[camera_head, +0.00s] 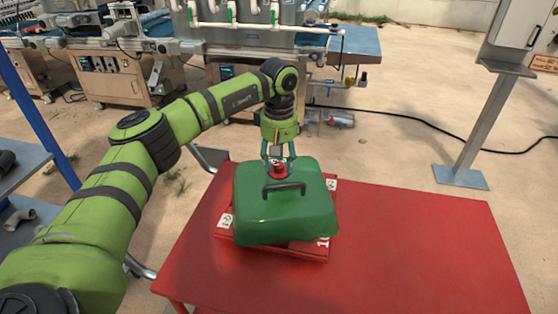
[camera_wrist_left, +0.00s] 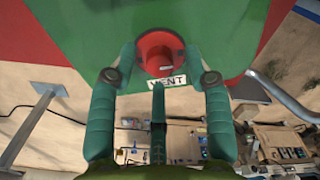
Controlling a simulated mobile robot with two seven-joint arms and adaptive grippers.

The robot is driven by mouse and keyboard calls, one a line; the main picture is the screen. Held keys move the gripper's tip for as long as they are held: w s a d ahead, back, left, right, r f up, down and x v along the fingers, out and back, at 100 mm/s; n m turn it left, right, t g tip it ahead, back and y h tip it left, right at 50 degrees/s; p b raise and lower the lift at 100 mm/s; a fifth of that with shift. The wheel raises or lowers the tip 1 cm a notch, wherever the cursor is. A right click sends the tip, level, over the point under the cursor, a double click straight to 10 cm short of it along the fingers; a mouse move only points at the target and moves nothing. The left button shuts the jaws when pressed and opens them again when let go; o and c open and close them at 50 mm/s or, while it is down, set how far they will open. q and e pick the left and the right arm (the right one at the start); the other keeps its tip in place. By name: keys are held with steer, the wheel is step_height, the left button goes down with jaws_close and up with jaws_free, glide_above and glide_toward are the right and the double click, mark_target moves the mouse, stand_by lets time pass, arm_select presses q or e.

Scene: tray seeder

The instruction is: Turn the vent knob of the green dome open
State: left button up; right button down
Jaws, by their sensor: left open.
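The green dome (camera_head: 290,217) sits on a red base tray (camera_head: 310,252) on the red table, with a dark handle (camera_head: 284,190) across its top. The red vent knob (camera_head: 277,169) is near the dome's far edge. In the left wrist view the round red knob (camera_wrist_left: 158,52) shows beside a white label (camera_wrist_left: 167,80) reading VENT. My left gripper (camera_head: 278,160) points down over the knob. In the wrist view its fingers (camera_wrist_left: 162,62) are open, one on each side of the knob. Whether they touch it I cannot tell. My right gripper is not in view.
The red table (camera_head: 430,240) is clear to the right of the dome. A grey post (camera_head: 483,125) with a box stands at the right. Machines (camera_head: 110,70) stand at the back, and a grey shelf (camera_head: 22,165) is at the left.

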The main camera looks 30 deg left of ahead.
mark_target(279, 164)
arm_select(q)
step_height(279, 164, up, 11)
steer(key=shift+r, duration=0.2)
stand_by(0.5)
